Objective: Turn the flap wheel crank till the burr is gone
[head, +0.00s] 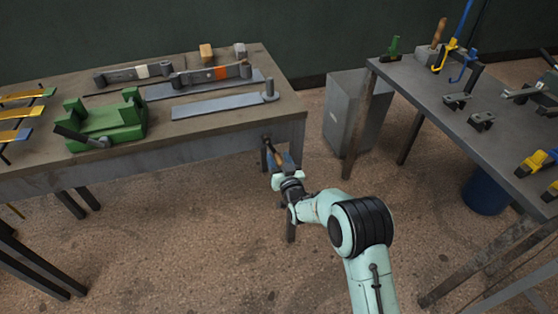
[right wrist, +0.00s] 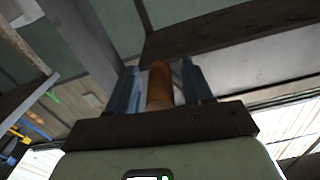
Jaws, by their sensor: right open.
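A crank with a dark arm (head: 267,146) and a wooden handle sits at the front right edge of the left table. My right gripper (head: 283,163) is at this handle, below the table edge. In the right wrist view the wooden handle (right wrist: 159,88) stands between the two blue-grey fingers of the right gripper (right wrist: 160,75). The fingers are open, with a gap beside the handle. The flap wheel and the burr cannot be made out. My left gripper is not in view.
The left table (head: 210,140) holds a green fixture (head: 108,122) with a dark lever, flat bars and leaf springs. A grey bin (head: 355,110) stands between the tables. The right table (head: 460,125) carries clamps and small tools. The floor in front is clear.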

